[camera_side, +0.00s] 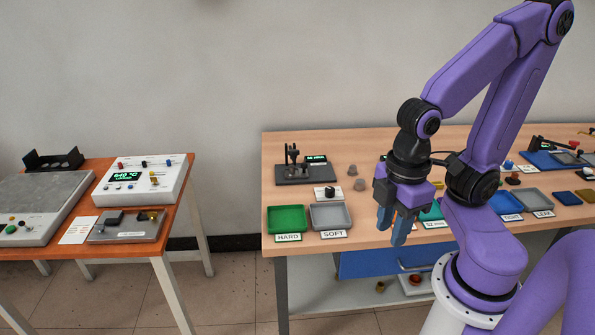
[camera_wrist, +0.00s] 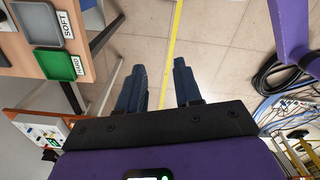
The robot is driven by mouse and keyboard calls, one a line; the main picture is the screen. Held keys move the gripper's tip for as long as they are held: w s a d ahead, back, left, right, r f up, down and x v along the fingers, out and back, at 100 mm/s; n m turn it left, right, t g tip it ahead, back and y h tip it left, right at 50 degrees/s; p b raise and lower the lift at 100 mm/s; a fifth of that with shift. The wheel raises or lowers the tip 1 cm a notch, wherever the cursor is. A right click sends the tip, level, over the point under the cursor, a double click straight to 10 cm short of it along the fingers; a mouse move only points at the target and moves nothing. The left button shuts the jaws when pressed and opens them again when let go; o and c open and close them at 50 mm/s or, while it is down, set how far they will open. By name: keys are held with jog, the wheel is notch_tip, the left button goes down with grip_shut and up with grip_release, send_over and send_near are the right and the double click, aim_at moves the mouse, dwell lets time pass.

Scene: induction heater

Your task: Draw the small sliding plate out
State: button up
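My gripper (camera_side: 391,226) hangs in front of the right-hand table with its blue fingers pointing down. In the wrist view the two fingers (camera_wrist: 159,66) stand apart with nothing between them, over bare floor. On the orange table at left stands a white heater box (camera_side: 165,179) with a green display reading about 640 °C. In front of it is a low grey unit (camera_side: 128,231) with a dark block and a brass-coloured part on top. I cannot make out for certain which piece is the small sliding plate. My gripper is far to the right of these and touches nothing.
A grey slab unit (camera_side: 40,205) and a black bracket (camera_side: 53,160) share the orange table (camera_side: 178,205). The wooden table (camera_side: 380,150) holds a green HARD tray (camera_side: 287,206), a grey SOFT tray (camera_side: 330,203) and a small black instrument (camera_side: 292,172). An open gap separates the tables.

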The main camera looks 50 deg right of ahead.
jog(key=w+a+m+t, duration=0.1)
jog(key=w+m, duration=0.4)
jog(key=w, duration=0.9)
jog(key=m+t+h, duration=0.2)
jog(key=m+t, duration=0.1)
jog(key=m, duration=0.9)
send_over(304, 164)
jog(key=s+a, duration=0.2)
jog(key=s, duration=0.5)
notch_tip(304, 164, down, 4)
jog(key=f, duration=0.1)
jog(key=x, duration=1.6)
jog(key=shift+w+a+f, duration=0.1)
jog(key=shift+w+f, duration=0.05)
jog(key=shift+w, duration=0.25)
grip_shut()
jog(key=s+d, duration=0.7)
jog(key=shift+s+d, duration=0.25)
jog(key=shift+s, duration=0.05)
